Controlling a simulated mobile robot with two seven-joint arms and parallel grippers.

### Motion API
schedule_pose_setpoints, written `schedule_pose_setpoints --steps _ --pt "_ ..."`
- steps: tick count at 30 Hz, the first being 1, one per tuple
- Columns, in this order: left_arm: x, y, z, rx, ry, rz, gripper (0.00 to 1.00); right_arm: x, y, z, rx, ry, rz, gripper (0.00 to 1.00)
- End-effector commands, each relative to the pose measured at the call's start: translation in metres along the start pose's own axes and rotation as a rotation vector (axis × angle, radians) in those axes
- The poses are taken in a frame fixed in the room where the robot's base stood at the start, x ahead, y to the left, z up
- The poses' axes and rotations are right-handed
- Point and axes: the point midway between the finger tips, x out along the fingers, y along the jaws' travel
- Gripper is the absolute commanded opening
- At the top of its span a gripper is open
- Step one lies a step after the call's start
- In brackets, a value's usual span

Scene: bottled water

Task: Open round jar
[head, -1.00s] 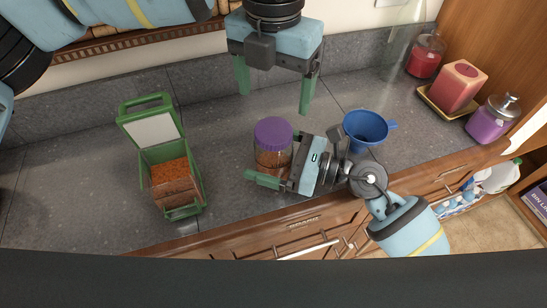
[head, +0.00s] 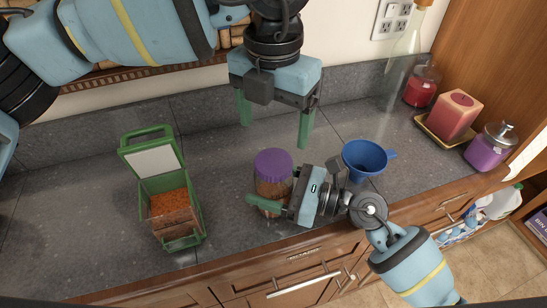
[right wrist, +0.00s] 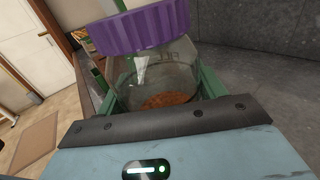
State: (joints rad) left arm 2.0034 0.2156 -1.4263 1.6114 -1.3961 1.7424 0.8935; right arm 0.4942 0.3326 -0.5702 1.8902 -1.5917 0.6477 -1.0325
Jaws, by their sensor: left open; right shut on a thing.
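The round jar (head: 271,190) stands on the counter, clear-walled with orange-brown contents and a purple lid (head: 273,163) on top. In the right wrist view the jar's glass (right wrist: 165,75) sits between my fingers below the purple lid (right wrist: 140,25). My right gripper (head: 272,190) is shut on the jar's body from the right. My left gripper (head: 275,128) is open and empty, pointing down above and behind the lid, apart from it.
A green-framed container (head: 170,205) with orange contents stands open at left. A blue funnel (head: 366,157) stands right of the jar. The counter's front edge is close to the jar.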

Motion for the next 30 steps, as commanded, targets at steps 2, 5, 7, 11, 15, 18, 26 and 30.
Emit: schedule_pose_setpoints --steps 2,5,7,11,15,18,26,30 --pt "0.0001 -0.0003 0.0000 0.074 0.000 0.000 0.81 -0.0002 -0.0001 -0.0002 0.000 0.000 0.000 0.05" --pt "0.0001 -0.0005 0.0001 0.210 0.000 0.000 0.81 -0.0002 -0.0001 -0.0002 0.000 0.001 0.000 0.05" --pt "0.0000 -0.0006 0.0001 0.322 -0.001 0.000 0.81 -0.0002 -0.0001 -0.0002 0.000 0.001 0.000 0.05" --pt "0.0001 -0.0006 0.0002 0.532 -0.001 0.000 0.81 -0.0002 -0.0001 -0.0003 0.001 0.001 0.000 0.05" --pt "0.0003 -0.0007 0.0000 0.757 0.001 0.000 0.81 -0.0002 -0.0001 -0.0003 0.001 0.001 0.000 0.05" --pt "0.0003 -0.0007 -0.0001 0.918 0.001 0.000 0.81 -0.0002 -0.0001 -0.0003 0.001 0.001 0.000 0.05" --pt "0.0002 -0.0009 0.0001 1.338 0.000 0.000 0.81 -0.0002 -0.0001 -0.0003 0.001 0.001 0.000 0.05" --pt "0.0002 -0.0008 0.0002 1.563 0.000 0.000 0.81 -0.0002 -0.0001 -0.0004 0.001 0.001 0.000 0.05"
